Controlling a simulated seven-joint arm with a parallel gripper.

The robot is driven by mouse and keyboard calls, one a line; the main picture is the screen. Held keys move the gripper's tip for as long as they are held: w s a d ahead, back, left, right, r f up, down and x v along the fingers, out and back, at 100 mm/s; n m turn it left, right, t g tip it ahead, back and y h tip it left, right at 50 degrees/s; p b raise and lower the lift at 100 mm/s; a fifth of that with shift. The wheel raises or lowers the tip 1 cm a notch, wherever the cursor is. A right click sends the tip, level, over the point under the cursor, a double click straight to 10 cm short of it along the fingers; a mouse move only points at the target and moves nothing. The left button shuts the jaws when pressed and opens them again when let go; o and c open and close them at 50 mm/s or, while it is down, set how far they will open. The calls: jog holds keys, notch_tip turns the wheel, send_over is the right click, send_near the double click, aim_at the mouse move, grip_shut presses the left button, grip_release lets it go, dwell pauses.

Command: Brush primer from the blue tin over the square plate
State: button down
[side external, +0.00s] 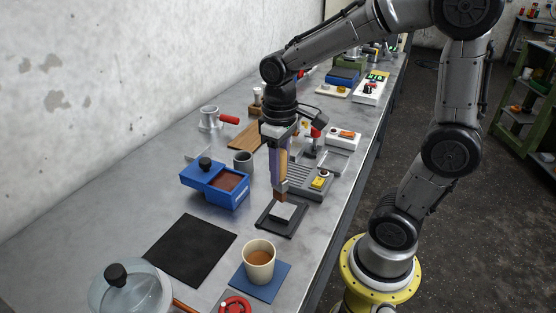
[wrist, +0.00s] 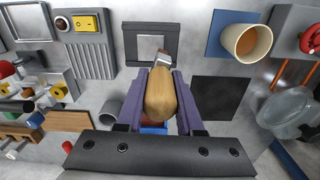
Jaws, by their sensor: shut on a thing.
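My gripper (side external: 280,168) is shut on the wooden handle of a brush (wrist: 160,96), between its two purple-grey fingers. The brush hangs upright, its brown bristle end (side external: 280,193) low over the back edge of the square plate. I cannot tell whether the bristles touch it. The light square plate (side external: 284,211) lies in a dark square frame, and it also shows beyond the brush in the wrist view (wrist: 150,43). In the wrist view the tin is mostly hidden.
A grey cup (side external: 243,162) stands behind the tin. A black mat (side external: 190,250) lies in front, with a cream mug (side external: 259,262) on a blue mat and a glass-lidded pot (side external: 130,290) nearby. A ribbed grey block with a yellow switch (side external: 320,180) is close on the right.

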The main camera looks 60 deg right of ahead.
aim_at(279, 187)
notch_tip(279, 187, down, 5)
jog(key=shift+d+f, duration=0.15)
jog(key=shift+d, duration=1.75)
jog(key=shift+a, duration=1.95)
jog(key=shift+r, duration=4)
jog(key=shift+f, duration=0.1)
